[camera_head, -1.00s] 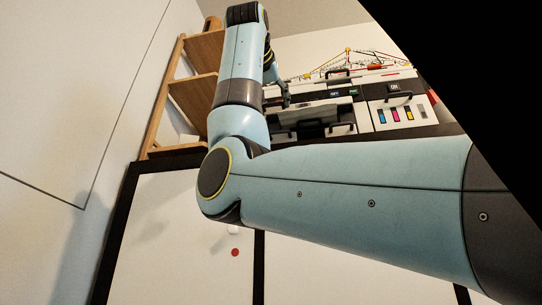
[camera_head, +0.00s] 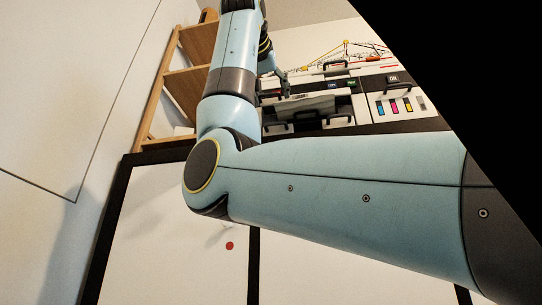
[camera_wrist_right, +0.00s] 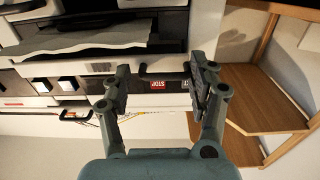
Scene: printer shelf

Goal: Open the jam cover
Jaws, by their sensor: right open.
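A white and black printer (camera_head: 373,82) stands at the back of the head view, with several black handles. I cannot tell for sure which panel is the jam cover. My right gripper (camera_head: 281,84) is at the printer's left end, small and partly hidden by my arm. In the right wrist view my right gripper (camera_wrist_right: 159,72) is open, with nothing seen held. Between and behind its fingers are a red STOP label (camera_wrist_right: 158,85) and a dark strip on the printer. A pale tray (camera_wrist_right: 95,38) is beyond the fingers to the left. My left gripper is not in view.
A wooden shelf (camera_head: 188,88) stands left of the printer; its boards (camera_wrist_right: 265,100) are close on the right in the wrist view. A black handle (camera_wrist_right: 75,116) juts out at the left. A white panel with a red dot (camera_head: 229,246) is below my arm.

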